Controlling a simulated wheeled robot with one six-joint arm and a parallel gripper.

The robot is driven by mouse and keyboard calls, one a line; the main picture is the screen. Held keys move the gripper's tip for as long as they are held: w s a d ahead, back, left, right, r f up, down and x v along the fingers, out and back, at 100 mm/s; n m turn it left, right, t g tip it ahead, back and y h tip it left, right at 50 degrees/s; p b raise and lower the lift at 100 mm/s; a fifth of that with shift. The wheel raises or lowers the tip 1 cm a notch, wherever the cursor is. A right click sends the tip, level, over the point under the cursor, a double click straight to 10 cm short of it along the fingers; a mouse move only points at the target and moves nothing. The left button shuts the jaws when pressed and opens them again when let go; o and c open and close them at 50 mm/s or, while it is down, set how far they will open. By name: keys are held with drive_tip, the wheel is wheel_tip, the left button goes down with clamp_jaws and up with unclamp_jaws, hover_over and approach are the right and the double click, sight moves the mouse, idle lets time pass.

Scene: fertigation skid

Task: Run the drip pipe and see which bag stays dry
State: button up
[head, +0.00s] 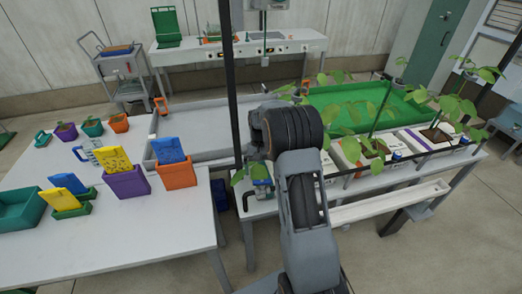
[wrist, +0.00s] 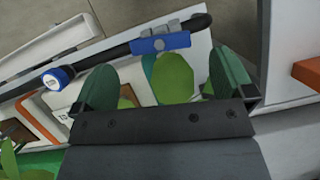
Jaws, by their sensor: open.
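My gripper (wrist: 165,82) is open in the wrist view, its two dark green fingers apart with nothing gripped. Green leaves (wrist: 172,78) show between and beyond the fingers. The black drip pipe (wrist: 110,53) runs across the wrist view above the fingertips. A blue handle (wrist: 160,43) lies along it, apart from the fingers. A round blue-and-white fitting (wrist: 55,77) sits farther left. In the head view, white bags with plants (head: 350,157) (head: 393,147) (head: 440,136) stand in a row behind the pipe (head: 400,163). My arm hides my gripper there. I cannot tell which bag is wet.
A white gutter (head: 390,203) runs in front of the bags. A green tray (head: 340,97) lies behind them. The left table (head: 110,235) holds purple (head: 127,182) and orange (head: 177,174) pots with cards. A dark upright post (head: 231,90) stands close to my arm.

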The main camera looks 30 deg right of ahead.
drive_tip(key=v, duration=1)
drive_tip(key=shift+r, duration=0.1)
drive_tip(key=s+a+r+n+t, duration=0.1)
drive_tip(key=s+a+t, duration=0.1)
drive_tip(key=s+a, duration=0.2)
drive_tip(key=s+a+r+n+t+h, duration=0.1)
drive_tip(key=s+a+r+t, duration=0.1)
drive_tip(key=s, duration=0.8)
drive_tip(key=s+a+r+n+t, duration=0.1)
drive_tip(key=s+a+t, duration=0.3)
drive_tip(key=s, duration=0.4)
drive_tip(key=shift+a+r+n+h, duration=0.35)
drive_tip(key=shift+a+n, duration=0.25)
drive_tip(key=shift+a, duration=0.3)
drive_tip(key=shift+s, duration=0.15)
